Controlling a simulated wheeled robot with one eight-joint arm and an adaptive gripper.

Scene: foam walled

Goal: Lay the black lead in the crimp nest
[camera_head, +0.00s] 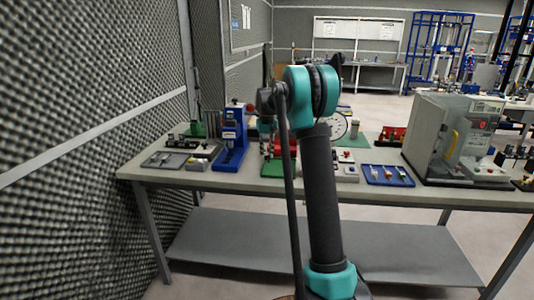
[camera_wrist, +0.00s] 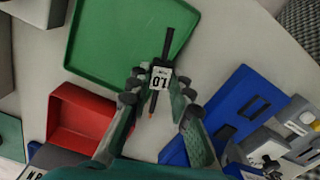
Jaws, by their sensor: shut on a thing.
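In the wrist view my gripper (camera_wrist: 160,90) is shut on the black lead (camera_wrist: 166,47), a thin dark rod with a white printed tag (camera_wrist: 160,76) around it and a bare copper-coloured tip at its lower end. The lead crosses between the fingertips, over the edge of a green tray. In the head view my arm hides the gripper and the lead. A blue fixture (camera_wrist: 228,98) with grey parts lies to the right of the gripper in the wrist view. I cannot tell whether it holds the crimp nest.
The green tray (camera_wrist: 110,35) lies beyond the gripper and a red bin (camera_wrist: 80,132) to its left. In the head view a blue stand (camera_head: 232,140), a blue tray (camera_head: 372,178) and a grey machine (camera_head: 437,135) stand on the bench. A foam wall (camera_head: 80,130) borders the left.

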